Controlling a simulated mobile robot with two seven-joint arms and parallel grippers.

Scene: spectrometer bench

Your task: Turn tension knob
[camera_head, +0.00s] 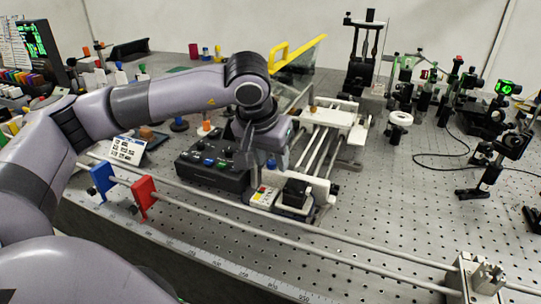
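My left arm reaches in from the left, and my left gripper (262,160) points down at the bench centre. It hangs over the right end of a black control box (212,172) with several small knobs on top. I cannot tell whether its fingers are apart, or whether they touch anything. A small brass-coloured knob (312,107) stands on the white carriage just beyond the wrist. I cannot tell which knob is the tension knob; it may be hidden behind the gripper. My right gripper is not in view.
Two long rails run along the front of the bench (400,215), with blue (103,180) and red (144,196) brackets on them. A small block with a black top (295,193) stands right of the gripper. Optics mounts (487,115) crowd the right back. The perforated centre right is clear.

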